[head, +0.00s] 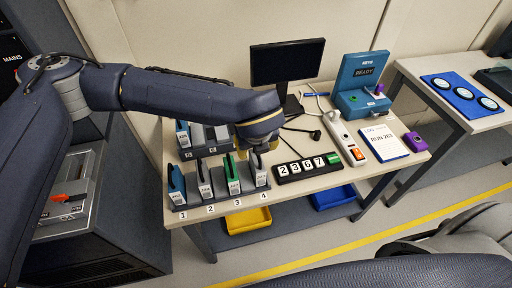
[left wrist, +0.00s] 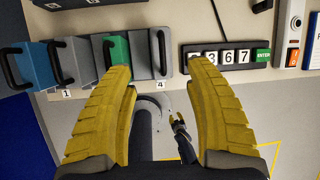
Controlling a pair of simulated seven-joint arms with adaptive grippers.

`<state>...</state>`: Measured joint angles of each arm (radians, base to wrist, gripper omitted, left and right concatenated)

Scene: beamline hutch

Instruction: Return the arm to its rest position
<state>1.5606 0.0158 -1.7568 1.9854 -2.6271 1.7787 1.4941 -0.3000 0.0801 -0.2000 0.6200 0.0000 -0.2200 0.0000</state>
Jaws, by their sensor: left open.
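My left arm reaches in from the left in the head view. Its gripper (head: 262,146) is above the table, over the right end of the numbered front row of holders. In the left wrist view the yellow fingers of the left gripper (left wrist: 162,75) are spread wide with nothing between them. The front row (head: 232,180) also holds a blue module (head: 176,186) in slot 1.
Close to the left gripper are a keypad (head: 308,166) reading 2367, a white switch strip (head: 345,138) and a monitor (head: 287,63). A blue key box (head: 361,84) stands at the back right, with a RUN 263 log (head: 384,142) before it. Yellow (head: 248,219) and blue (head: 333,197) bins sit below.

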